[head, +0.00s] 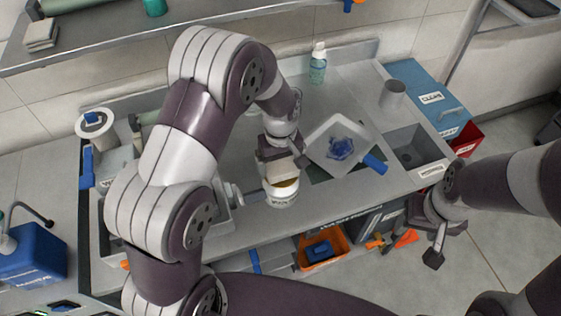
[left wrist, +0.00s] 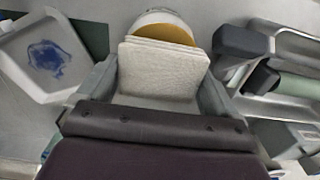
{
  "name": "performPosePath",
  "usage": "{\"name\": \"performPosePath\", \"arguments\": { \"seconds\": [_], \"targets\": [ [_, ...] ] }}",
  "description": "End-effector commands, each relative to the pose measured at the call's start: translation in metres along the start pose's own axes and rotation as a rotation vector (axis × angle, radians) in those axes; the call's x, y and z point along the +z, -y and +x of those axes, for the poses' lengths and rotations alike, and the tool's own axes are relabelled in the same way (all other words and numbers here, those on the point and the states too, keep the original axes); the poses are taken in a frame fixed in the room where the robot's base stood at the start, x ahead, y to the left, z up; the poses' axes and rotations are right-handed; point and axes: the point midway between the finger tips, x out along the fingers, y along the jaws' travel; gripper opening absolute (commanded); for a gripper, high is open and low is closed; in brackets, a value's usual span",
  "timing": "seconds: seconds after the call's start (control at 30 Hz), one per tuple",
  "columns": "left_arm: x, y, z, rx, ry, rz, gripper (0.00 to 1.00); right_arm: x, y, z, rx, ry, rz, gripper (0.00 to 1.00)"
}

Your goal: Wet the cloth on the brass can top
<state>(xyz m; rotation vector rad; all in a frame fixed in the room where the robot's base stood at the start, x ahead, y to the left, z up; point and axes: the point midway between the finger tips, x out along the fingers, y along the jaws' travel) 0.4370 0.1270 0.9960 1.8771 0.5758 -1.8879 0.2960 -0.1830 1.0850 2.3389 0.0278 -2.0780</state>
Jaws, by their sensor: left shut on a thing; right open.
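A pale folded cloth (left wrist: 162,68) is held between the fingers of my left gripper (head: 279,163). In the left wrist view it lies between the grey fingers. The can (head: 283,198) is white, with a brass top (left wrist: 166,35) showing just beyond the cloth. In the head view the cloth (head: 280,172) overlaps the far part of the can's top, and a brass strip shows at the near side. I cannot tell whether the cloth touches the brass. My right gripper (head: 441,238) is open and empty, off the bench's right front edge.
A white tray (head: 318,150) with a blue ink smear and a blue handle lies right of the can. An orange bin (head: 322,250) sits below the bench front.

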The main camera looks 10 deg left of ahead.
Motion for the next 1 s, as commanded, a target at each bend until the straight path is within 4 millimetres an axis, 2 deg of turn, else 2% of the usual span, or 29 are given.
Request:
{"name": "performPosePath", "arguments": {
  "seconds": [1.0],
  "targets": [
    [0.000, 0.000, 0.013, 0.000, 0.000, 0.000, 0.69, 0.001, 0.000, 0.007, 0.000, 0.000, 0.000, 0.60]
  ]
}}
